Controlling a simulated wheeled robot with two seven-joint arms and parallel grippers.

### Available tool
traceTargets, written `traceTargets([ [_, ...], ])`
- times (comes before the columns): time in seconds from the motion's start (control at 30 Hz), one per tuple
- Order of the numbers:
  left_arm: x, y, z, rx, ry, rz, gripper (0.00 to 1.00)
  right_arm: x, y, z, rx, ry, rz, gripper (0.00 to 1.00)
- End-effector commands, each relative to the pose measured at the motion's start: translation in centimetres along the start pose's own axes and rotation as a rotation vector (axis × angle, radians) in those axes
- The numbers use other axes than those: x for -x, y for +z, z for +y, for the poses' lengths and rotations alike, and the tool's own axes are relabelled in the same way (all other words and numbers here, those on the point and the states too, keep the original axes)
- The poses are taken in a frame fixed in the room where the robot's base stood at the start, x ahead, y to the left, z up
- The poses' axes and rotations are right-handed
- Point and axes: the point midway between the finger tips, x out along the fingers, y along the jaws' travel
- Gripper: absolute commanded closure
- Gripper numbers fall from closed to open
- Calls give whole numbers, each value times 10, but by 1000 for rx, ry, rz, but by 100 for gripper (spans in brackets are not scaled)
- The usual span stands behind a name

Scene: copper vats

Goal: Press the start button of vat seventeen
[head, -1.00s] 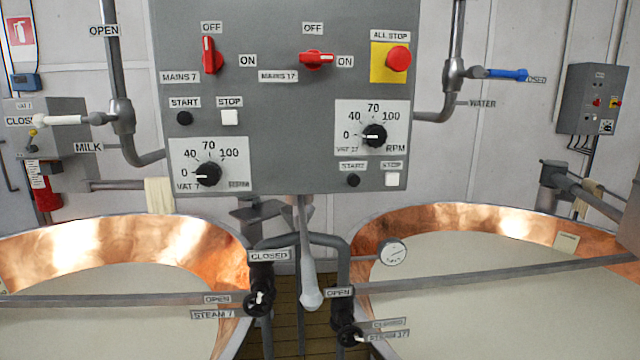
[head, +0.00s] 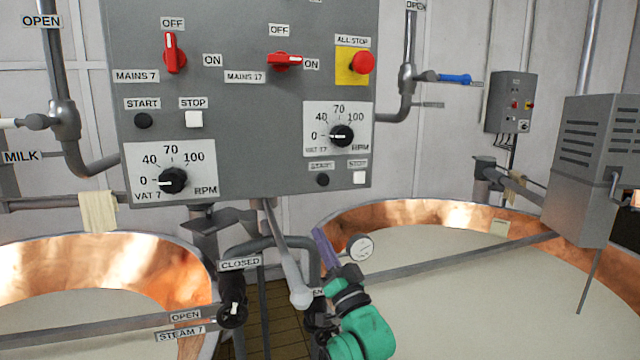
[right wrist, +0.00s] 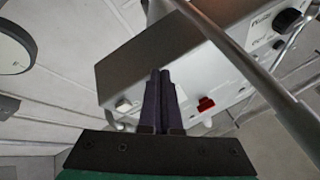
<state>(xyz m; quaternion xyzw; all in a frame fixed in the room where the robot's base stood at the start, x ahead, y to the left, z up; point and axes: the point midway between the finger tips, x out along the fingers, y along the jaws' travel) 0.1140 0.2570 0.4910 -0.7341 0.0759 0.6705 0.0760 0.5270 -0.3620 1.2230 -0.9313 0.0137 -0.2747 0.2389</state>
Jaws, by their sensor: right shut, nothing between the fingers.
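The grey control panel (head: 240,100) fills the upper middle of the head view. Vat 17's black start button (head: 322,180) is at its lower right, under a START label, with the white stop button (head: 360,177) to its right. The red MAINS 17 switch (head: 285,62) lies sideways, toward ON. Vat 17's dial (head: 341,135) is above the start button. My right gripper (head: 320,233) is shut and empty, below the panel and apart from the start button. Its purple fingers show closed together in the right wrist view (right wrist: 160,75). My left gripper is not in view.
Vat seven's start button (head: 143,121) is at the panel's left. The red all-stop button (head: 363,62) sits on yellow at upper right. Copper vats stand on both sides.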

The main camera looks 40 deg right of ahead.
Motion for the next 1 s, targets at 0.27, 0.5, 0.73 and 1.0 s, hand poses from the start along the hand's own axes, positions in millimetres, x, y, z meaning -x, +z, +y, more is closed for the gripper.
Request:
traceTargets([
  [0.27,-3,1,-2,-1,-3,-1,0,6,-104,-45,-54,-108,227,100],
  [0.5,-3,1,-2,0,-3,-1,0,7,-111,-49,-59,-118,243,100],
  [0.73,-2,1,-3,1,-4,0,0,3,-109,-47,-58,-117,241,100],
  [1.0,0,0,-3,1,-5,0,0,-26,-98,-33,-57,-118,242,100],
])
